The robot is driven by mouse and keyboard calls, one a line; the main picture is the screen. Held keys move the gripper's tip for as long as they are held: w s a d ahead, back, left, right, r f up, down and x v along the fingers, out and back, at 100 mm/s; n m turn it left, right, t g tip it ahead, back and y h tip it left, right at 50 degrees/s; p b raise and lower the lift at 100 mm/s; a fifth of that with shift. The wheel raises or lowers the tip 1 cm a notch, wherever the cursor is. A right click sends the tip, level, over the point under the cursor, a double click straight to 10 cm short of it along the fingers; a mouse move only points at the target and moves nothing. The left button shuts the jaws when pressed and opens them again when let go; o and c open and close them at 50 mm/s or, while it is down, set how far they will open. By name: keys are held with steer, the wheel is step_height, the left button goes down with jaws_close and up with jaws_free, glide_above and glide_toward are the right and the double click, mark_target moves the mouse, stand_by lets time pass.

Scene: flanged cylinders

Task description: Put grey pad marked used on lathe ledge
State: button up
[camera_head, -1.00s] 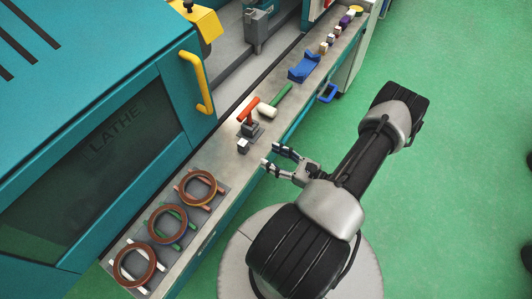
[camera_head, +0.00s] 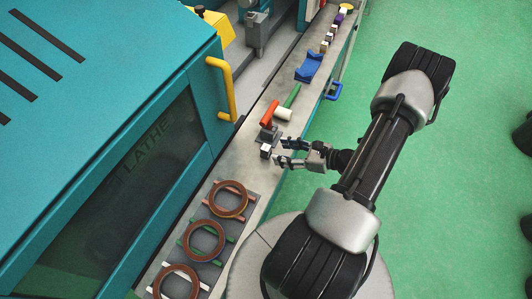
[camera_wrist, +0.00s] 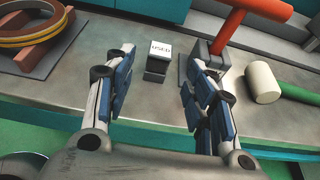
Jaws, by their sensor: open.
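The grey pad marked USED (camera_wrist: 156,66) is a small dark block with a white, lettered top. It stands upright on the grey lathe ledge (camera_wrist: 115,29), and also shows in the head view (camera_head: 265,154). My gripper (camera_head: 282,152) is open and empty, just to the right of the pad on the ledge's outer side. In the wrist view, the pad appears ahead, between the two spread fingers, with no visible contact.
A red-handled tool (camera_head: 269,113) on a dark base stands close behind the pad. A white-headed, green-handled mallet (camera_wrist: 263,82) lies beside it. Brown rings (camera_head: 228,199) rest on stands at the near end. A blue cradle (camera_head: 308,68) and small blocks lie farther along.

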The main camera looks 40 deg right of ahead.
mark_target(270, 149)
steer(key=shift+r+b+x, duration=0.15)
steer(key=shift+b+x, duration=0.35)
steer(key=shift+x, duration=1.3)
steer(key=shift+r+b+x, duration=0.15)
steer(key=shift+b+x, duration=0.3)
steer(key=shift+x, duration=1.35)
steer(key=shift+w, duration=0.1)
jaws_close()
steer(key=shift+r, duration=0.1)
